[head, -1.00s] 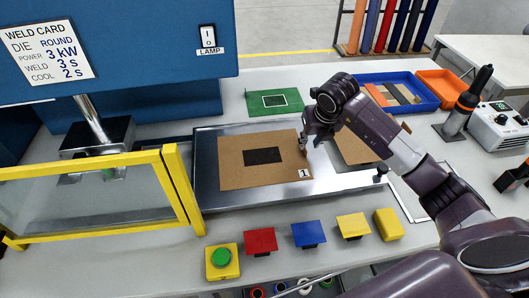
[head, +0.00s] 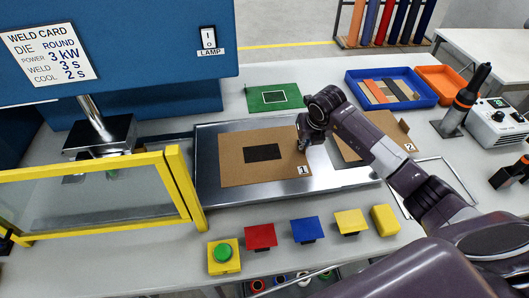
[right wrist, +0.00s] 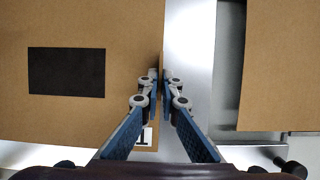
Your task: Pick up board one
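Board one (head: 236,171), a brown sheet with a dark rectangle and a "1" label, lies flat on the metal tray (head: 206,187). My right gripper (head: 303,147) is at its right edge. In the right wrist view, my right gripper's fingertips (right wrist: 161,78) are close together at the edge of board one (right wrist: 80,120), one on each side of what looks like a small upright tab. The fingers partly hide this tab and the "1" label. My left gripper is not in view.
Board two (head: 373,145) lies to the right, partly behind my right arm. A yellow-framed guard (head: 182,188) stands left of the tray. Coloured blocks and a green button (head: 222,251) line the front. A blue bin (head: 430,97) and a green plate (head: 256,100) are behind.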

